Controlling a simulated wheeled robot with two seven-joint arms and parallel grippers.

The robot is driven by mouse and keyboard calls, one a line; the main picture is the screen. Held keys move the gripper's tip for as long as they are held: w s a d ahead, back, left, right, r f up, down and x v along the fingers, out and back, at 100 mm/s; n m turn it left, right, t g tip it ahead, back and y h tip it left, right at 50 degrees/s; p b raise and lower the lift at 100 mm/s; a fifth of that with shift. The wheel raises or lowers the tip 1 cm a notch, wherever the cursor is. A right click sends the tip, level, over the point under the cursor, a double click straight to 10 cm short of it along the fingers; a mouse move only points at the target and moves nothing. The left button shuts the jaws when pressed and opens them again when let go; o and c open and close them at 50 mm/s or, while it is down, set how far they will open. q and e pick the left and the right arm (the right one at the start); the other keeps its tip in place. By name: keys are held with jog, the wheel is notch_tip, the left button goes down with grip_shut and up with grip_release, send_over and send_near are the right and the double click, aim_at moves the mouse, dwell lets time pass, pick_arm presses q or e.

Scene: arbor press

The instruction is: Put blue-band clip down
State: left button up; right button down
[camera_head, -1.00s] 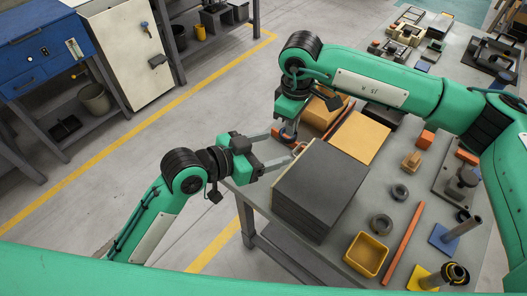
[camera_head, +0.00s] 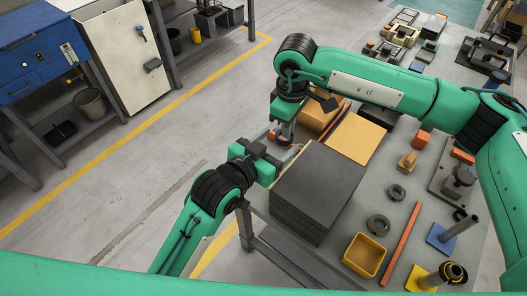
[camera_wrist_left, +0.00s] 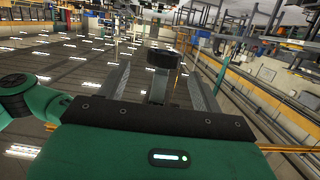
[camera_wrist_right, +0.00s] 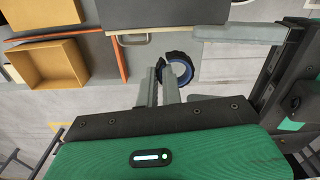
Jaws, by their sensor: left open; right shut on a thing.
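The blue-band clip (camera_wrist_right: 188,60) is a black ring with a blue inner band. My right gripper (camera_wrist_right: 160,72) is shut on it, in the right wrist view. In the head view my right gripper (camera_head: 286,130) points down beside the table's left edge, and the clip is mostly hidden. My left gripper (camera_head: 281,147) is open and level, reaching in beside the right one. In the left wrist view a black ring-shaped part (camera_wrist_left: 163,60), apparently the clip, lies between the open left fingers (camera_wrist_left: 157,85). I cannot tell whether they touch it.
A dark slab stack (camera_head: 318,182) stands at the table's left edge, near both grippers. Behind it are cardboard boxes (camera_head: 355,138). A yellow bin (camera_head: 364,255), grey rings (camera_head: 378,225), an orange bar (camera_head: 401,243) and a blue-based post (camera_head: 441,238) stand to the right. Floor is open left.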

pick_arm(q)
jog(key=x, duration=0.6)
jog(key=shift+d, duration=0.1)
jog(key=c, duration=1.1)
jog(key=shift+o, duration=0.2)
pick_arm(e)
jog(key=c, duration=1.5)
grip_release()
jog(key=shift+r, duration=0.1)
